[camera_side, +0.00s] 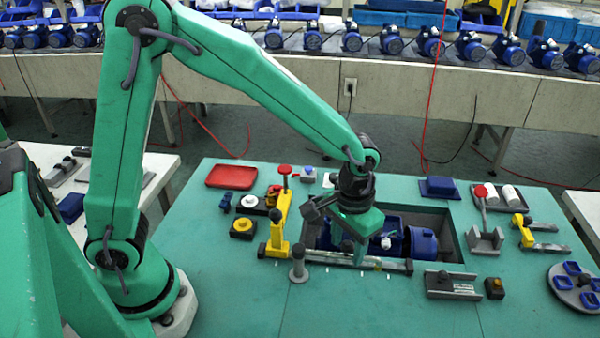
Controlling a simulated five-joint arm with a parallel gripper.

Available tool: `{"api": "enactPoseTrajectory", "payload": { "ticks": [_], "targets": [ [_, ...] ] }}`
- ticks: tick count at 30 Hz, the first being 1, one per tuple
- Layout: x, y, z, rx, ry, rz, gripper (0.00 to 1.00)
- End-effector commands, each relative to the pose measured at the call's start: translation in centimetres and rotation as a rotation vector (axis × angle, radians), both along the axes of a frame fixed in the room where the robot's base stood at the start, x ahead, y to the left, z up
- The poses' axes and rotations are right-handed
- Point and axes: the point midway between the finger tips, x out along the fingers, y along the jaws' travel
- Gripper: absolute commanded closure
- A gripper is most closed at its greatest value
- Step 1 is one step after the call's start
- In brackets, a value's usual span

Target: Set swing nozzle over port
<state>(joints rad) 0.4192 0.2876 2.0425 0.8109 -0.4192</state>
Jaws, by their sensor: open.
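My gripper (342,234) is open and points down over the recess in the green table, in front of the blue pump (422,243). Its fingers are spread and I see nothing held between them. A small white fitting (386,242) shows on the pump, just right of the gripper; I cannot tell whether it is the port. A long grey bar (385,264) lies along the recess's front edge, close below the gripper. A grey post with a round top (298,266) stands at its left end. I cannot tell for sure which part is the swing nozzle. The gripper hides part of the pump.
A yellow upright fixture (279,232) with a red knob stands close left of the gripper. A red tray (232,177) lies behind it. A grey lever fixture (484,236), a grey slotted block (450,286) and a round tray (562,303) are right. The front table is clear.

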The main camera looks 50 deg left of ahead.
Motion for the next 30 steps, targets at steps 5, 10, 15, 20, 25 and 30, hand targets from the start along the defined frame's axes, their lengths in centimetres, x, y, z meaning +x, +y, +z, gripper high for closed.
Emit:
{"api": "enactPoseTrajectory", "payload": {
  "ticks": [5,10,15,20,25,30],
  "targets": [
    [-0.01,0.01,0.0,0.0,0.0,0.0,0.56],
    [-0.01,0.01,0.02,0.0,0.0,0.0,0.89],
    [-0.01,0.0,0.03,0.0,0.0,0.0,1.0],
    [0.03,0.05,0.04,0.0,0.0,0.006,1.0],
    [0.25,0.28,0.05,0.0,0.0,0.038,1.0],
    [0.71,0.84,0.06,0.0,0.001,0.11,1.0]
  ]
}}
